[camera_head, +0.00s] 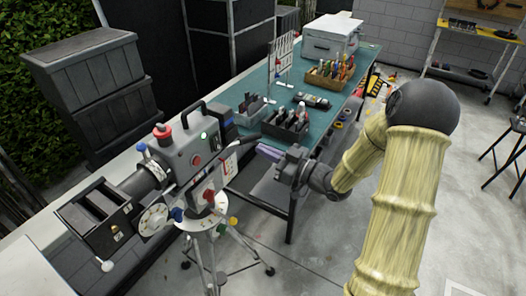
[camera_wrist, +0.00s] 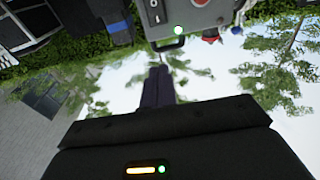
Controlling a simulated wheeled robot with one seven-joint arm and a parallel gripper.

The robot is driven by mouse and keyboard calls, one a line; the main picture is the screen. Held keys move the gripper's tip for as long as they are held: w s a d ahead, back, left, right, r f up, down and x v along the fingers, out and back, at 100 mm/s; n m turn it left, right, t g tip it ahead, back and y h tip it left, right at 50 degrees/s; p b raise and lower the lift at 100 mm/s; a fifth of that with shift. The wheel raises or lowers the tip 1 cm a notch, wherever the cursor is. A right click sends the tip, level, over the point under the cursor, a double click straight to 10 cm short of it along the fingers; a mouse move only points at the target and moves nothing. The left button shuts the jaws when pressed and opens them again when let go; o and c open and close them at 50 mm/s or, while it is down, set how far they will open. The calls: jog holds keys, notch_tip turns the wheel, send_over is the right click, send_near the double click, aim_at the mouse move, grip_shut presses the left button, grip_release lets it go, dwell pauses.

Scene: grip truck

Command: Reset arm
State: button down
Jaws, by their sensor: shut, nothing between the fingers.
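My gripper (camera_head: 270,152) is at the end of my yellow-sleeved arm in the head view. It points left toward the film camera (camera_head: 195,150), which stands on a tripod (camera_head: 208,245). The gripper is shut and holds nothing. In the wrist view the closed fingers (camera_wrist: 158,86) point up toward the camera's grey body (camera_wrist: 190,18), where a green light glows. The fingertips appear close to the camera's side, but I cannot tell whether they touch it.
A teal-topped workbench (camera_head: 238,137) stands behind my gripper, with a tool basket (camera_head: 330,76), a dark tool holder (camera_head: 287,125) and a white case (camera_head: 331,38). Dark crates (camera_head: 90,80) are stacked at left. Grey floor (camera_head: 480,200) is open at right.

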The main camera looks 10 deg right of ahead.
jog(key=shift+w+d, duration=0.1)
jog(key=s+d+f+m+g+h, duration=0.25)
jog(key=d+f+m+h, duration=0.35)
jog(key=h, duration=0.7)
jog(key=s+m+g+h, duration=0.2)
jog(key=s+m+g, duration=0.2)
jog(key=s, duration=1.3)
jog(key=g, duration=0.2)
jog(key=shift+s+d+f+g, duration=0.15)
jog(key=shift+f+g, duration=0.05)
jog(key=shift+g, duration=0.15)
